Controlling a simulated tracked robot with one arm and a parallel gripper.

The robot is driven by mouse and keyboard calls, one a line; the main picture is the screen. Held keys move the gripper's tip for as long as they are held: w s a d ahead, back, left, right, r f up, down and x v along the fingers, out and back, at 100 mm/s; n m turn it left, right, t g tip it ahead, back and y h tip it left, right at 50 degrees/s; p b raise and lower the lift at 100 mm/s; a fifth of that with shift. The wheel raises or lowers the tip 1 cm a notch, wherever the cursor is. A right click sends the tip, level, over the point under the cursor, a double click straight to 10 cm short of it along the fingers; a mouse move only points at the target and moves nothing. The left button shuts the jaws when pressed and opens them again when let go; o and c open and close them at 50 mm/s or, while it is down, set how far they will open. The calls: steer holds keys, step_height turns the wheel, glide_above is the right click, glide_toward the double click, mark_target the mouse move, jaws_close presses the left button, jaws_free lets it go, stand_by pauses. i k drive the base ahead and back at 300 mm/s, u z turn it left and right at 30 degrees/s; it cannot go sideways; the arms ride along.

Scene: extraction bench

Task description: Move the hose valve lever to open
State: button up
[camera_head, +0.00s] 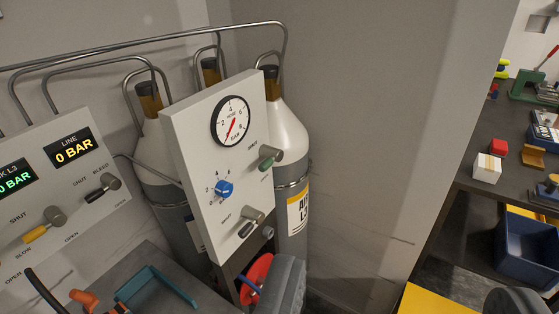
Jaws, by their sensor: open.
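A tilted white panel (205,135) stands left of centre. It carries a valve lever with a green handle (267,162) under the gauge and one with a black handle (246,229) near its lower edge. Both handles point down and left from their grey hubs. Their small labels are too blurred to read, so I cannot tell which is the hose valve. My gripper (395,285) shows only partly, as grey and dark finger parts at the bottom edge. It is open and empty, below and right of the panel, apart from both levers.
A dial gauge (231,121) and blue knob (224,189) sit on the panel, with gas cylinders (290,130) behind. A left panel (65,180) has yellow and black levers and two "0 BAR" displays. A bench (490,170) with bins stands right; bare wall lies between.

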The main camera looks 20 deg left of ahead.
mark_target(271, 155)
steer(key=u, duration=1.15)
steer(key=k, duration=0.75)
steer(key=z, duration=0.65)
steer(key=i, duration=1)
steer(key=u, duration=0.05)
